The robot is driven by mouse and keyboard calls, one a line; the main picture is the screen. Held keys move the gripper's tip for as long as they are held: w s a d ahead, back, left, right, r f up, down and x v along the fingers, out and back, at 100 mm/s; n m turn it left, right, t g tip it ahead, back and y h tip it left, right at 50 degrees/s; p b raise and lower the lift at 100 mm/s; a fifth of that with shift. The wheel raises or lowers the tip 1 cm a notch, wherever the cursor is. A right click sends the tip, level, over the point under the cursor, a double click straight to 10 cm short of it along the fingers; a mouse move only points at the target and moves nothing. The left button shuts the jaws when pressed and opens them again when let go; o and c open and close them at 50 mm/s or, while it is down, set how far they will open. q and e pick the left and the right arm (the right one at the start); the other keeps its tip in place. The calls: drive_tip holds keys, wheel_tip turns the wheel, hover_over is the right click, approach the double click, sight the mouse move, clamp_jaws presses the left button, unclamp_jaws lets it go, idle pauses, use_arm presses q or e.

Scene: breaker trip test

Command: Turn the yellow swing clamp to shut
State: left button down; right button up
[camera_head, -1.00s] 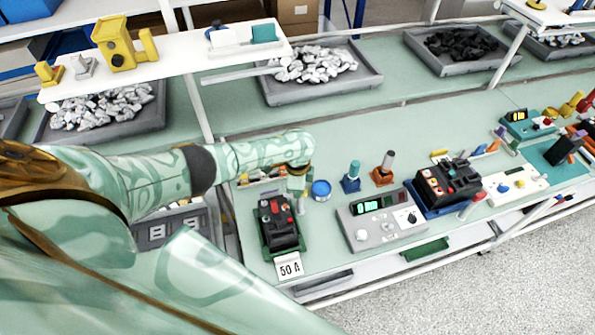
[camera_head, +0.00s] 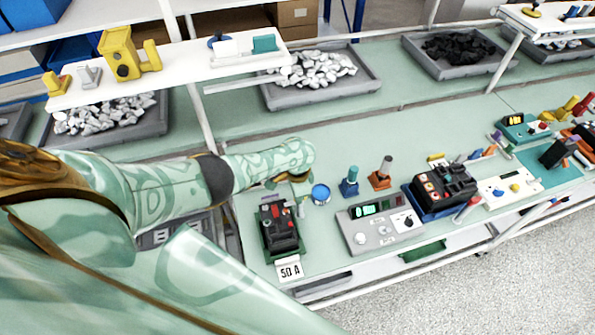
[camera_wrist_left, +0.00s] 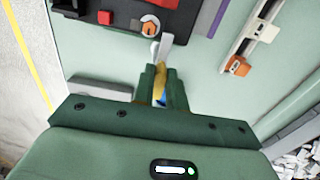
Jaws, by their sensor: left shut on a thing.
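The yellow swing clamp (camera_wrist_left: 160,68) shows as a small yellow piece between the fingers of my left gripper (camera_wrist_left: 160,78) in the left wrist view. The gripper is shut on it, and the fingers hide much of it. A pale grey lever-like piece (camera_wrist_left: 165,46) stands just past the fingertips. A black breaker with red parts (camera_head: 277,226) sits in a green holder behind a "50 A" card (camera_head: 289,269). In the head view my left gripper (camera_head: 292,180) is just beyond the breaker, partly hidden under my arm. My right gripper is out of view.
A blue can (camera_head: 320,193) stands close to the right of the gripper. A grey test panel (camera_head: 376,236) lies right of the breaker, with a blue post (camera_head: 349,185) and an orange post (camera_head: 381,178) behind. A shelf (camera_head: 190,70) crosses above the bench at the left.

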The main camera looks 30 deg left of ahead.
use_arm(q)
drive_tip(key=c, duration=1.4)
unclamp_jaws()
drive_tip(key=shift+c, duration=0.2)
wheel_tip(320, 180, up, 6)
drive_tip(key=p, duration=0.4)
drive_tip(key=shift+r, duration=0.25)
wheel_tip(320, 180, up, 10)
drive_tip(key=p, duration=0.3)
drive_tip(key=shift+f, duration=0.15)
